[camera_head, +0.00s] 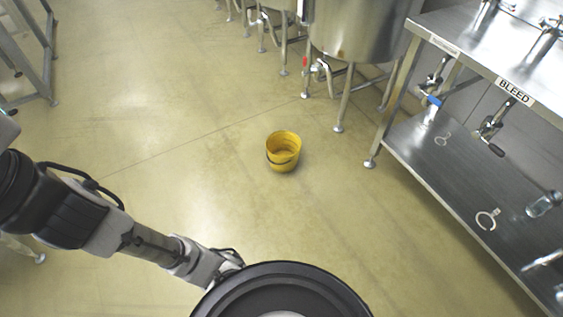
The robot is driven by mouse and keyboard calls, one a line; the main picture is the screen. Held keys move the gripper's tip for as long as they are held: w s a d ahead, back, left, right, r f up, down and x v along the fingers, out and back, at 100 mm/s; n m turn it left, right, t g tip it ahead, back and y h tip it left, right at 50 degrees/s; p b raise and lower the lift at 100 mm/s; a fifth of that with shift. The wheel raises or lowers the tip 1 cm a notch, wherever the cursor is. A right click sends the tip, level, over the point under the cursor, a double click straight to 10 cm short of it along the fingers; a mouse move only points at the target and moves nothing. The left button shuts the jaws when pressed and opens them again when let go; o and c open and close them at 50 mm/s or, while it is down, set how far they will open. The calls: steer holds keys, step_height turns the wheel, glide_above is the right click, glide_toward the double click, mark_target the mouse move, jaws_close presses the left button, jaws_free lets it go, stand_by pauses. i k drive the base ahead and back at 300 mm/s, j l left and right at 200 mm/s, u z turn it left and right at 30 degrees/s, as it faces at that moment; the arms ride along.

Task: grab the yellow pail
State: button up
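A yellow pail (283,163) stands upright on the floor near the middle of the head view. Its open top faces up, it looks empty, and a dark handle hangs around its side. My arm reaches in from the left edge toward the bottom middle. Its far end goes behind the round black part of my own body at the bottom, so my gripper is hidden. No part of my arm touches the pail, and clear floor lies between them.
Steel tanks (357,30) on legs stand behind the pail. A steel bench (470,57) with a lower shelf (440,165) runs along the right, with a leg near the pail. A metal frame (40,60) stands at the upper left. The floor around the pail is open.

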mark_target(283, 147)
steer(key=k, duration=0.25)
steer(key=i+l+u, duration=0.15)
steer(key=u, duration=0.35)
steer(key=i+l+u, duration=0.1)
steer(key=l+u, duration=0.15)
steer(key=u, duration=0.2)
steer(key=i+l+u, duration=0.2)
steer(key=l, duration=0.25)
steer(key=l+u, duration=0.25)
steer(key=l, duration=0.25)
steer(key=i+l+u, duration=0.1)
steer(key=l, duration=0.9)
steer(key=i+l, duration=0.1)
steer(key=l, duration=0.25)
steer(key=i+l, duration=0.1)
steer(key=l, duration=0.65)
steer(key=i+l, duration=0.25)
steer(key=i, duration=0.15)
